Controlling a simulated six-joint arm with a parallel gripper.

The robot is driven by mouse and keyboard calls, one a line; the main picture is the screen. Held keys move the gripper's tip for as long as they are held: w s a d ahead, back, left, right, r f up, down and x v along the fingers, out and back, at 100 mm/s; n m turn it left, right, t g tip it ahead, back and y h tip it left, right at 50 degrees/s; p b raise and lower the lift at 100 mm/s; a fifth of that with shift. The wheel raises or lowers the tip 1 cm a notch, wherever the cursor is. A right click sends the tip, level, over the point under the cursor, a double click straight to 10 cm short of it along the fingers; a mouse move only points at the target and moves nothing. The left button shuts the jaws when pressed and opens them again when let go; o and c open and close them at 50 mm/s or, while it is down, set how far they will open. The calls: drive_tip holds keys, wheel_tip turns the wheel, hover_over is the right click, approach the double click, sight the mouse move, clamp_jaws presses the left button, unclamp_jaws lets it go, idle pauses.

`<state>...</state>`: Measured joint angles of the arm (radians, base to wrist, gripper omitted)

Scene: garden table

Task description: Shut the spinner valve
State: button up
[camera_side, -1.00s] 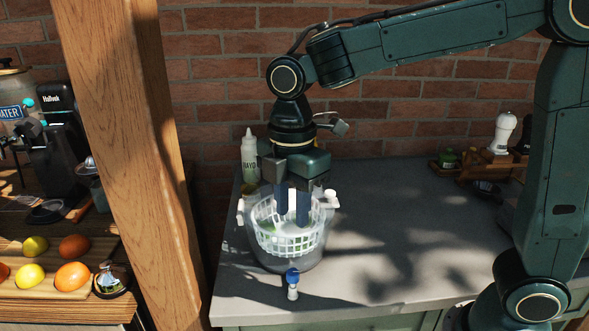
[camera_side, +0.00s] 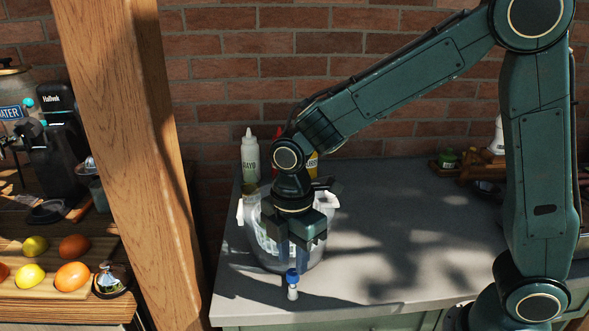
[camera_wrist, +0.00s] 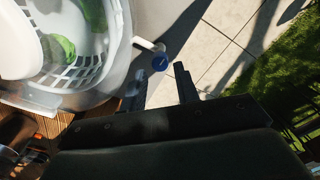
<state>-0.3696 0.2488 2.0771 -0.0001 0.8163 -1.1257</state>
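The salad spinner (camera_side: 250,243) is a clear bowl with a white basket inside, on the grey counter's front left. Its valve has a round blue knob (camera_side: 291,276) on a small white spout (camera_side: 292,292) at the bowl's front. The knob also shows in the wrist view (camera_wrist: 160,63), with a thin pale mark on it. My gripper (camera_side: 292,266) points down in front of the bowl, just above the knob. In the wrist view my fingers (camera_wrist: 160,72) are open and apart, with the knob between and slightly beyond their tips. I cannot tell contact.
A mayo bottle (camera_side: 249,157) and a red and a yellow bottle (camera_side: 312,163) stand behind the spinner. A wooden post (camera_side: 130,130) rises at the left. The counter (camera_side: 400,240) to the right is clear. Green leaves (camera_wrist: 62,48) lie in the basket.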

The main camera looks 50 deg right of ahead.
sight(293, 272)
drive_tip(key=shift+f, duration=1.6)
clamp_jaws()
